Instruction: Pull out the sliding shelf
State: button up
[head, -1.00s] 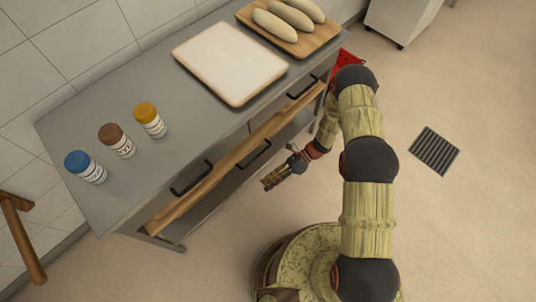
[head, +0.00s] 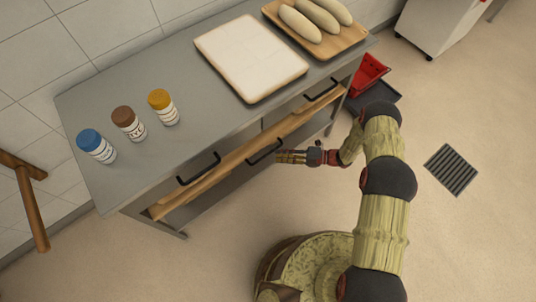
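The sliding shelf (head: 215,175) is a long wooden board along the front of the steel table, just below the tabletop. A black bar handle (head: 265,152) is at the middle of its front edge. My gripper (head: 281,157) points left at the right end of this handle, seen very close to it. Whether it touches the handle cannot be told, and its small fingers do not show whether they are open or shut.
The steel table (head: 190,110) carries three capped jars, a pale board (head: 250,58) and a wooden tray (head: 330,46) with dough loaves. Two more black handles (head: 198,168) flank the middle one. Floor in front is clear.

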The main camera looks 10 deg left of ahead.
aim_at(267, 154)
jog(key=a, duration=0.4)
jog(key=a+f+b, duration=0.1)
jog(key=a, duration=0.1)
jog(key=shift+s+a, duration=0.25)
jog(key=shift+s, duration=0.1)
jog(key=shift+c, duration=0.8)
grip_shut()
